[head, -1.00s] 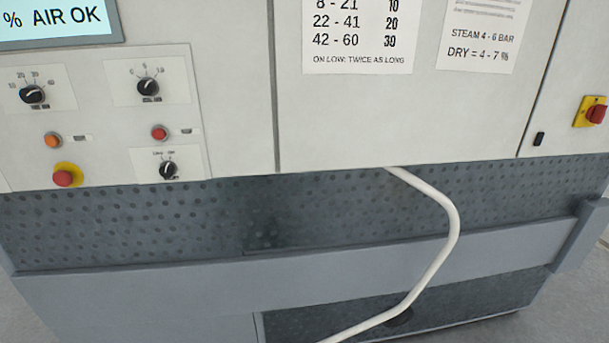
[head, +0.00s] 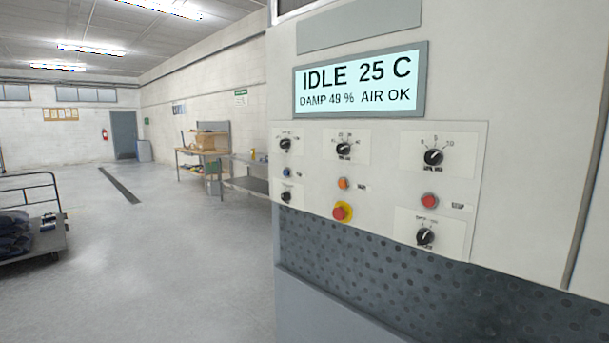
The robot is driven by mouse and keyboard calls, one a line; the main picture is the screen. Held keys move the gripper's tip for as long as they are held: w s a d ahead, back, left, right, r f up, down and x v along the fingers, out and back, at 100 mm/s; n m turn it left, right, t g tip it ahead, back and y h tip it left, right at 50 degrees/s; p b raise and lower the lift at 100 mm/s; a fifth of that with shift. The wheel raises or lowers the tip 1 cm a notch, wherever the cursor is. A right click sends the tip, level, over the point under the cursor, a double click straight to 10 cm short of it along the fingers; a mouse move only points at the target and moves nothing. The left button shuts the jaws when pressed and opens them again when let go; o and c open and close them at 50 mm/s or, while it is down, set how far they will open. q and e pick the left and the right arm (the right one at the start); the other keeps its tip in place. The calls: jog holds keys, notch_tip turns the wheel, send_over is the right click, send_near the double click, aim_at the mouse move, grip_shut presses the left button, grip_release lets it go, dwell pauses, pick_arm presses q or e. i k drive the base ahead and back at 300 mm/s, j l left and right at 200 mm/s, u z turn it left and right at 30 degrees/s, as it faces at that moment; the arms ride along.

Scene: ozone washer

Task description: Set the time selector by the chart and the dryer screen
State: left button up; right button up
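The dryer screen (head: 360,82) reads "IDLE 25 C" and "DAMP 49 % AIR OK"; the last damp digit is slightly unclear. Below it on the panel, a black knob (head: 344,148) has a numbered scale that seems to run in tens, which fits the time selector. Its label is too small to read, and I cannot tell its pointer setting. The chart is out of view now; one second ago it showed rows 8-21 10, 22-41 20, 42-60 30 and "ON LOW: TWICE AS LONG". Neither gripper is in view.
Other knobs sit at upper right (head: 433,157), lower right (head: 425,236) and on the left (head: 285,144). A red-and-yellow stop button (head: 342,211) is below. A loaded cart (head: 35,235) stands at far left. The floor (head: 170,260) between is clear.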

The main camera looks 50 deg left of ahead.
aim_at(344, 148)
jog(key=u, duration=1.5)
